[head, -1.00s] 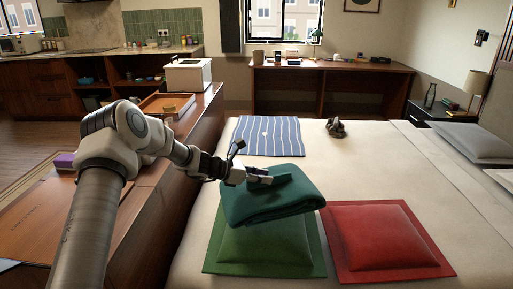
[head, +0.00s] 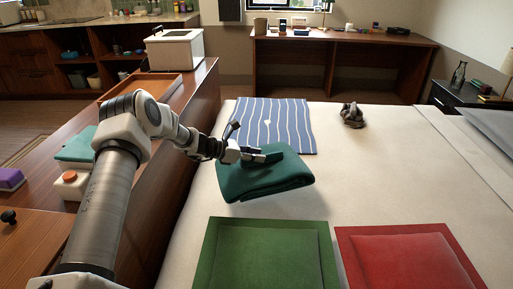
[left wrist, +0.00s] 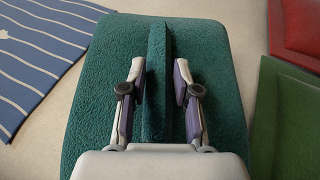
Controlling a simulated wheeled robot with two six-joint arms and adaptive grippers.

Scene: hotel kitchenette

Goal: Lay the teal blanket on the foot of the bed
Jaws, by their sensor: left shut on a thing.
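The teal blanket (head: 264,178) is folded into a thick pad. It is over the white bed (head: 390,165), between the striped cloth and the green cushion; I cannot tell whether it touches the bed. My left gripper (head: 262,157) reaches it from the left and is shut on a raised ridge of it. In the left wrist view the two fingers (left wrist: 158,95) stand on either side of that ridge, and the blanket (left wrist: 215,75) spreads out beneath them. My right gripper is not in view.
A blue striped cloth (head: 275,122) lies beyond the blanket. A green cushion (head: 268,255) and a red cushion (head: 408,262) lie nearer. A small grey-brown object (head: 352,115) sits on the bed. A wooden counter (head: 190,150) runs along the bed's left side.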

